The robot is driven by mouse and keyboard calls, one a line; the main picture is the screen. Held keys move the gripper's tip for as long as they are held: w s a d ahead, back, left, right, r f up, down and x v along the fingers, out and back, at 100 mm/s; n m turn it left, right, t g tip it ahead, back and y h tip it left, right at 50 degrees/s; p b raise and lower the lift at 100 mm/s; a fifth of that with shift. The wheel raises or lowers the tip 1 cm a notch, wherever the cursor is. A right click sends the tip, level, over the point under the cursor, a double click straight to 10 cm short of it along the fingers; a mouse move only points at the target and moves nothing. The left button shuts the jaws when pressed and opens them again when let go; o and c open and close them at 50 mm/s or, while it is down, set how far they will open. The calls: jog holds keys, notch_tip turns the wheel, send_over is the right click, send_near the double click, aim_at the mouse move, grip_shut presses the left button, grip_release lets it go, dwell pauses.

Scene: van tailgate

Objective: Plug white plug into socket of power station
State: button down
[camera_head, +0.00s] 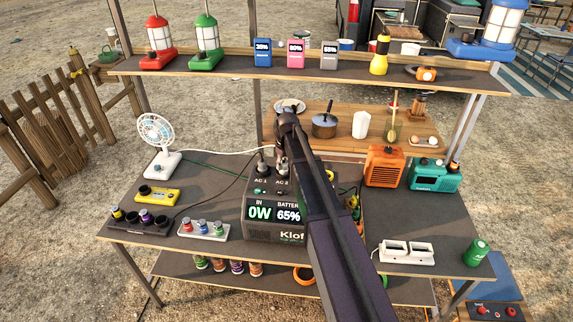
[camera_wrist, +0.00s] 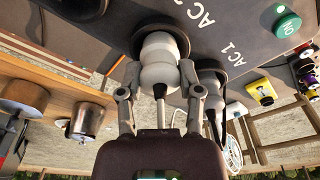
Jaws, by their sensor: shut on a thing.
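The power station (camera_head: 275,213) stands on the middle of the counter, its display reading 0W and 65%. Its top with the AC 1 and AC 2 labels shows in the wrist view (camera_wrist: 235,35). My gripper (camera_wrist: 159,82) is shut on the white plug (camera_wrist: 160,65), one finger on each side. The plug's front end is at the dark round AC 2 socket (camera_wrist: 178,32), lined up with it and reaching its rim; I cannot tell how deep it sits. In the head view my arm hides most of the gripper and plug.
Another plug (camera_wrist: 208,78) sits in the AC 1 socket, close beside my gripper. A white fan (camera_head: 160,145) with a white cable stands at the left. An orange radio (camera_head: 384,166) is at the right. An upper shelf (camera_head: 330,69) with lanterns runs behind.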

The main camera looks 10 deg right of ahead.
jog(key=shift+c, duration=0.9)
grip_release()
jog(key=shift+w, duration=0.1)
jog(key=s+d+m+g, duration=0.1)
jog(key=s+m, duration=0.4)
jog(key=s, duration=2.4)
jog(key=shift+s+h, duration=0.15)
jog(key=shift+h, duration=0.15)
